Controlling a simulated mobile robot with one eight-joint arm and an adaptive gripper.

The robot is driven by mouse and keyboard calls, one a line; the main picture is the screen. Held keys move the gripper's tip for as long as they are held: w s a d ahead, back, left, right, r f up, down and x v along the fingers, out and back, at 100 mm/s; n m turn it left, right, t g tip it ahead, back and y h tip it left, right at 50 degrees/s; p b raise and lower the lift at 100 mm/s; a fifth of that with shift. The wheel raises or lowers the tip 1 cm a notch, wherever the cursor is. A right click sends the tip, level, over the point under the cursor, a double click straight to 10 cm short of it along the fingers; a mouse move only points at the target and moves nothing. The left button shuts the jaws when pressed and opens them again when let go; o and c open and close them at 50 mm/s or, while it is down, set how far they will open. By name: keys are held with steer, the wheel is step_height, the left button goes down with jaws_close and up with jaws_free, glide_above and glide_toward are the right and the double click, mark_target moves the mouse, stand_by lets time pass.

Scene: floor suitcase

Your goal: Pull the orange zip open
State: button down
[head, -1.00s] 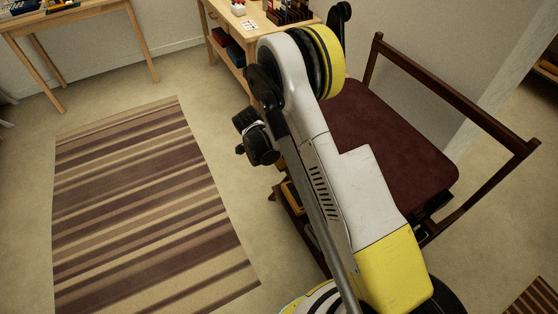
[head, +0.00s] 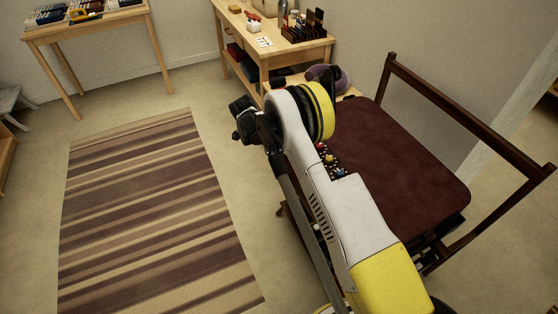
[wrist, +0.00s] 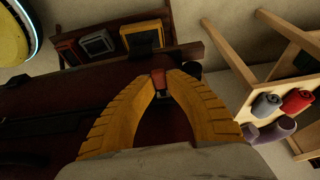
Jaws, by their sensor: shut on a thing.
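In the wrist view my gripper (wrist: 161,84) has ridged yellow-orange fingers whose tips come together at the middle. They are shut on a small red-orange tab (wrist: 160,80), which looks like the zip's pull. A dark maroon surface (wrist: 60,95), apparently the suitcase, lies behind and below the fingers, with a black strip on its left part. The zip's track cannot be made out. In the head view my arm hides the gripper and tab. A maroon padded top (head: 400,165) shows right of the arm; whether it is the suitcase is unclear.
A dark wooden rail (head: 465,115) rises behind the maroon top. A wooden workbench (head: 290,45) with tools and bottles stands at the back, another table (head: 85,25) at the back left. A striped rug (head: 145,215) leaves clear floor at left.

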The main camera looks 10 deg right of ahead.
steer(key=shift+w, duration=0.2)
steer(key=c, duration=1.3)
jaws_free()
steer(key=shift+w, duration=0.1)
steer(key=shift+c, duration=0.2)
steer(key=shift+a+r, duration=0.1)
steer(key=v, duration=1.1)
steer(key=shift+r, duration=0.4)
steer(key=shift+r, duration=0.1)
